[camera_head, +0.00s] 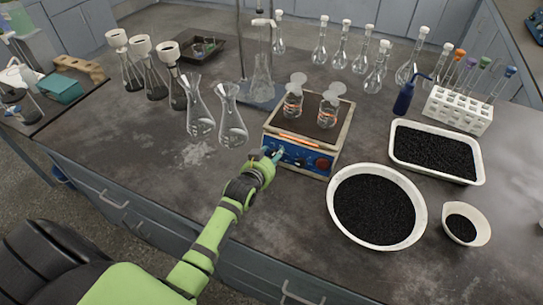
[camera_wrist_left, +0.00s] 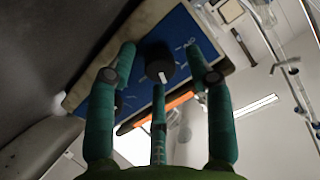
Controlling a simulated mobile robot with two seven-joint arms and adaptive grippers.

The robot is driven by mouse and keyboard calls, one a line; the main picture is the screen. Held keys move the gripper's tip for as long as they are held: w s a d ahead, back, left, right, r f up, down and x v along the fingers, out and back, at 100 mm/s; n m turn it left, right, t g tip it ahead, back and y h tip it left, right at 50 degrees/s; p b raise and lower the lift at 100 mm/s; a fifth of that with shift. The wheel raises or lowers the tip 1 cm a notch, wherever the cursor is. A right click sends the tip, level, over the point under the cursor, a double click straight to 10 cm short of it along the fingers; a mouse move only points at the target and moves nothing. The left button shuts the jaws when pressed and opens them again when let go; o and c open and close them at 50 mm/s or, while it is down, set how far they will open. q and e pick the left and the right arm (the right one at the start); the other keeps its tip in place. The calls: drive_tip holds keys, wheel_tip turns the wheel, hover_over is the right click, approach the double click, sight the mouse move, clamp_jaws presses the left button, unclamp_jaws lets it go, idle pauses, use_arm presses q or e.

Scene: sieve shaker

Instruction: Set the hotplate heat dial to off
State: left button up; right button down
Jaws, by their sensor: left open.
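The hotplate (camera_head: 331,146) stands on the bench with a blue front panel (camera_head: 297,157) facing me. A dark dial (camera_head: 323,163) shows at the right of the panel. My left gripper (camera_head: 274,154) is at the left part of the panel, open and empty. In the left wrist view, a black dial (camera_wrist_left: 159,62) with a white pointer mark lies between the spread teal fingers of the gripper (camera_wrist_left: 160,52). I cannot tell whether any finger touches it. Another dark knob is partly hidden behind the left finger. My right gripper is out of view.
A large bowl of black grains (camera_head: 333,217) and a white tray (camera_head: 480,170) are at the right. The bench front at left is clear.

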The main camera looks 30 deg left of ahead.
use_arm(q)
drive_tip(key=shift+w, duration=0.1)
drive_tip(key=c, duration=0.7)
clamp_jaws()
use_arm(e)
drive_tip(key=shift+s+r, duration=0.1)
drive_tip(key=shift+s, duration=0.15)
